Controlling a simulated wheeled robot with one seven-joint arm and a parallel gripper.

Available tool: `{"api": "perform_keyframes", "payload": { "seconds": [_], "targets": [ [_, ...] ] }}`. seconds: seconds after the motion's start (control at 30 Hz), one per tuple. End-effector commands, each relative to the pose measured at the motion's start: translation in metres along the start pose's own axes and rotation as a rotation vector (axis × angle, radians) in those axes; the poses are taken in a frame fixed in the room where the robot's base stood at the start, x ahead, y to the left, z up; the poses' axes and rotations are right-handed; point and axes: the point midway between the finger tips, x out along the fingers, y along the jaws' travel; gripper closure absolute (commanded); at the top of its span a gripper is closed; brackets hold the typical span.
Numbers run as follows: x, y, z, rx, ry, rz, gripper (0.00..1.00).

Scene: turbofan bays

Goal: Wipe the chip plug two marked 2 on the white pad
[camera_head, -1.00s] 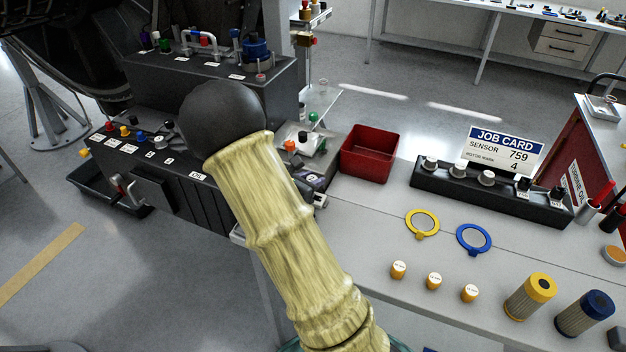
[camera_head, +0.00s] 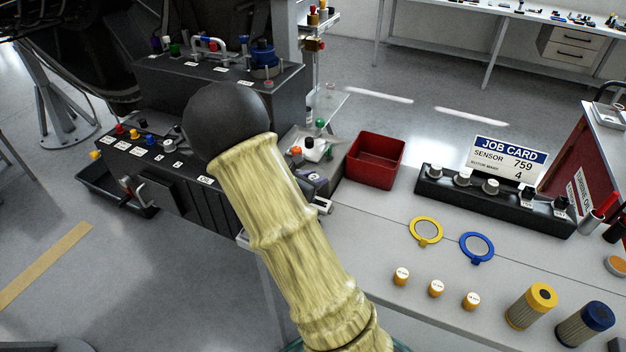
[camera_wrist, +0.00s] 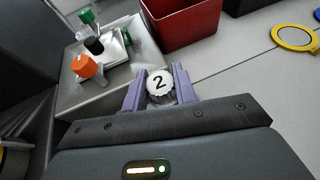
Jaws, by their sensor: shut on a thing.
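The chip plug marked 2 (camera_wrist: 160,86) has a round white top with a black 2. It sits between the two purple fingers of my gripper (camera_wrist: 159,77), which is shut on it. The white pad (camera_wrist: 118,48) lies on a grey tray (camera_wrist: 100,100), ahead and to the left of the plug in the wrist view. The plug appears apart from the pad, near the tray's right side; its height is hard to tell. In the head view my arm hides most of the gripper, and the pad (camera_head: 315,150) shows just beyond it.
A red bin (camera_head: 375,160) stands right of the tray.

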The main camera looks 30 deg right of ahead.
Motion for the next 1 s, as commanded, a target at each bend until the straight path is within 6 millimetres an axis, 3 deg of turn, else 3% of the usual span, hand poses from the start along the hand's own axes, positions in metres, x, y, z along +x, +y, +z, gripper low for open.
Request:
{"api": "perform_keyframes", "payload": {
  "seconds": [0.8, 1.0],
  "targets": [
    [-0.021, 0.0, 0.051, 0.002, 0.0, 0.001, 0.95],
    [-0.023, 0.0, 0.056, 0.001, 0.0, 0.0, 0.95]
  ]
}}
